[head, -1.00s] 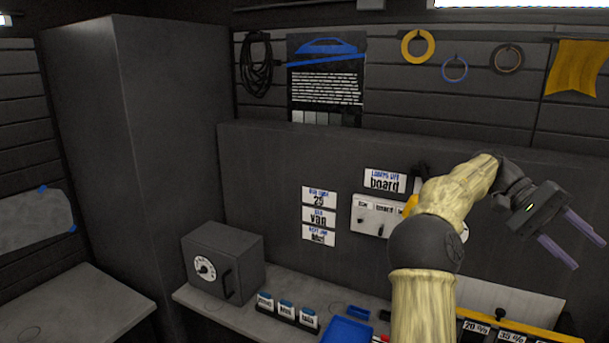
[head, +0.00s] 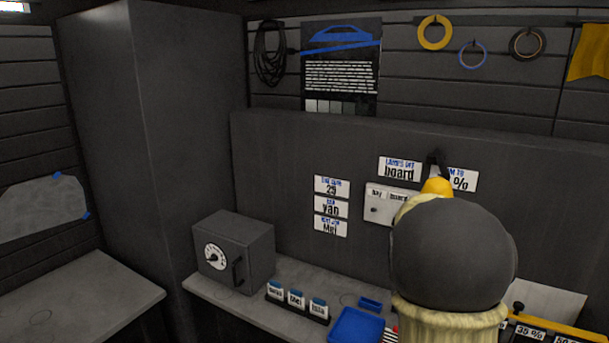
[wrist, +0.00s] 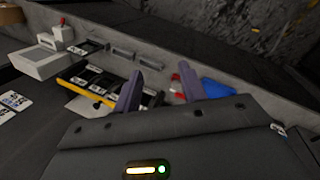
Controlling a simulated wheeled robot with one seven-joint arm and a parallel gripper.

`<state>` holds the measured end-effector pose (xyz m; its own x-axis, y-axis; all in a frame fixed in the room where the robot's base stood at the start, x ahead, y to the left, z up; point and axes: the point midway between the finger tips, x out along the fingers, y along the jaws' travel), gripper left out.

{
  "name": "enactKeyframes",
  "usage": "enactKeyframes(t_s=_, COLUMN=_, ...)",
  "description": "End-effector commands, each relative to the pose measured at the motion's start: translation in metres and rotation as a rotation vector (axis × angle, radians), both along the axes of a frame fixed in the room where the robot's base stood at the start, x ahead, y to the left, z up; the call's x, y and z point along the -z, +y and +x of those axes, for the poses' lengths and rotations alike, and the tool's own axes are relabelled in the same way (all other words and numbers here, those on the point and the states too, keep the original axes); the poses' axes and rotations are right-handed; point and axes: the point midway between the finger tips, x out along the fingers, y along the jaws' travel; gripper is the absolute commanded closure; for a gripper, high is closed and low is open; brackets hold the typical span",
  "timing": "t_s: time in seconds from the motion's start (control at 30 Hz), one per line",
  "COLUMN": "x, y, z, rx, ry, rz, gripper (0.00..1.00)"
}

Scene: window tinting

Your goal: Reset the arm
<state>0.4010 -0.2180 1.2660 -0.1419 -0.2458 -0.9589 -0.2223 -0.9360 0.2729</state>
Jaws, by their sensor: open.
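My gripper (wrist: 162,72) shows in the wrist view with its two purple fingers apart and nothing between them. In the head view my folded arm (head: 452,255) fills the lower right, and its dark round joint hides the gripper. The wrist view looks over the bench from above, tilted. A tray of dark labelled compartments with a yellow bar (wrist: 88,95) lies beyond the left finger. A blue tray (wrist: 217,88) lies beyond the right finger. The fingers appear to touch nothing.
A tall grey cabinet (head: 175,130) stands at left. A side table (head: 75,300) has clear room.

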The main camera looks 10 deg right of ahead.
Motion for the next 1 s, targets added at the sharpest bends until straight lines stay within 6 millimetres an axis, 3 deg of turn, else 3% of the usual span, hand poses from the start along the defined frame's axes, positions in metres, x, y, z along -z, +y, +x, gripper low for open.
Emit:
enactKeyframes(t_s=0.03, x=0.014, y=0.027, z=0.000, rx=-0.040, ry=-0.039, rz=0.032, gripper=0.59)
enactKeyframes(t_s=0.2, x=0.048, y=0.110, z=-0.006, rx=-0.147, ry=-0.169, rz=0.127, gripper=0.59)
enactKeyframes(t_s=0.3, x=0.065, y=0.157, z=-0.021, rx=-0.204, ry=-0.240, rz=0.177, gripper=0.59)
enactKeyframes(t_s=0.4, x=0.077, y=0.192, z=-0.038, rx=-0.246, ry=-0.296, rz=0.213, gripper=0.59)
enactKeyframes(t_s=0.53, x=0.085, y=0.216, z=-0.052, rx=-0.270, ry=-0.336, rz=0.234, gripper=0.59)
enactKeyframes(t_s=0.8, x=0.086, y=0.219, z=-0.054, rx=-0.274, ry=-0.343, rz=0.237, gripper=0.59)
enactKeyframes(t_s=1.0, x=0.086, y=0.219, z=-0.054, rx=-0.274, ry=-0.342, rz=0.237, gripper=0.96)
